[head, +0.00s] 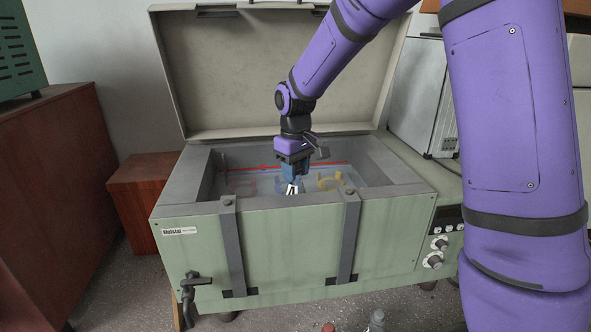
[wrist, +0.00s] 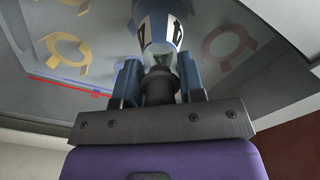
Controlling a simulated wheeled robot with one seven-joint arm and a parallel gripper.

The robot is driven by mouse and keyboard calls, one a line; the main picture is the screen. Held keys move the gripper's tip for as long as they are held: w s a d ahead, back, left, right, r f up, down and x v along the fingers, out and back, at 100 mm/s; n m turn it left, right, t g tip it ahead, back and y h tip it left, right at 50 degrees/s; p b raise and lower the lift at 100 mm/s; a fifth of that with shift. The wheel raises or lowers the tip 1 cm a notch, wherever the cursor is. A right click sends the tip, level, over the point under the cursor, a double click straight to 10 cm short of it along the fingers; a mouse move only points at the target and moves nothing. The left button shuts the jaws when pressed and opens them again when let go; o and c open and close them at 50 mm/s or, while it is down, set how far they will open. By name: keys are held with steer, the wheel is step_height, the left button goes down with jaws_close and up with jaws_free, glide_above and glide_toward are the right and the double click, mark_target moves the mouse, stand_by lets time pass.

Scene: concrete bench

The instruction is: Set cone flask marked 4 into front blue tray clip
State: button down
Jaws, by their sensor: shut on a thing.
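My gripper (head: 294,178) reaches down into the open bath and is shut on the neck of the cone flask (head: 292,188). In the wrist view the flask (wrist: 160,27) points away from my gripper (wrist: 159,76), with a white band marked 4 and bluish colour around its body. I cannot tell whether that blue belongs to the flask or to a blue clip behind it. The flask hides most of the place where it stands, and I cannot tell whether its base touches the tray.
A yellow clip (head: 330,181) and a reddish clip (head: 243,186) are on the bath floor on either side of the flask. The green bath's walls (head: 300,220) and two grey straps surround the space. The raised lid (head: 270,75) stands behind my arm.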

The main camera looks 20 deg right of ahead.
steer(key=shift+f, duration=0.45)
stand_by(0.5)
steer(key=shift+c, duration=0.4)
jaws_free()
steer(key=shift+r, duration=4.5)
